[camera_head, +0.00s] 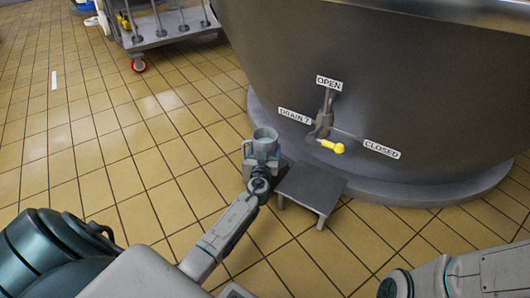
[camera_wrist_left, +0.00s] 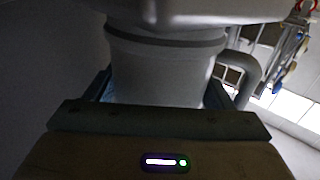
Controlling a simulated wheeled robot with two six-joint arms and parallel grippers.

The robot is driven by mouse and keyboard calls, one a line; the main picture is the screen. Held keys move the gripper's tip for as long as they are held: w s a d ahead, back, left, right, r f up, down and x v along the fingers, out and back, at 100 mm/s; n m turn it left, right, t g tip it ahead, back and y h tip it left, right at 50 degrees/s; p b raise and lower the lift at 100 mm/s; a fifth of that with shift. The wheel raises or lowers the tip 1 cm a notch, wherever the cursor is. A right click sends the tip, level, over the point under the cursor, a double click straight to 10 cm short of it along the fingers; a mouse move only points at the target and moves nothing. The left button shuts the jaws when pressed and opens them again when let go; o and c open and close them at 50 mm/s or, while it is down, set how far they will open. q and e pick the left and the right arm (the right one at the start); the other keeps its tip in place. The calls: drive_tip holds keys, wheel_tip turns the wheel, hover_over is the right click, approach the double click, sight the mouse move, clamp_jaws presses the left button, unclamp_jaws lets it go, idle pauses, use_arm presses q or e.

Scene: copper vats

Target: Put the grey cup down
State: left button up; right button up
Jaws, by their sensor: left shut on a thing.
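The grey cup (camera_head: 265,135) is in my left gripper (camera_head: 261,150), left of the vat's drain valve. My left gripper is shut on it. In the left wrist view the cup (camera_wrist_left: 165,65) stands between the two fingers, with its handle (camera_wrist_left: 246,75) on the right side. The cup looks upright in the head view, close to the left edge of a small grey stool (camera_head: 312,184). I cannot tell its exact height above the floor. What the cup holds is not clear. My right gripper is not in view; only part of my right arm shows at the bottom right.
A large vat (camera_head: 400,90) on a round grey base (camera_head: 445,190) fills the right. Its yellow-handled valve (camera_head: 331,146) sits near OPEN, DRAIN 7 and CLOSED labels. A wheeled cart (camera_head: 165,28) stands at the top left. The tiled floor (camera_head: 110,130) on the left is clear.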

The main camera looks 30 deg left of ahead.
use_arm(q)
drive_tip(key=o, duration=1.5)
drive_tip(key=shift+r, duration=0.1)
drive_tip(key=shift+s+d, duration=0.1)
drive_tip(key=shift+s, duration=0.1)
drive_tip(key=p+v, duration=0.2)
drive_tip(key=v, duration=0.9)
drive_tip(key=shift+s, duration=0.3)
drive_tip(key=shift+d, duration=0.1)
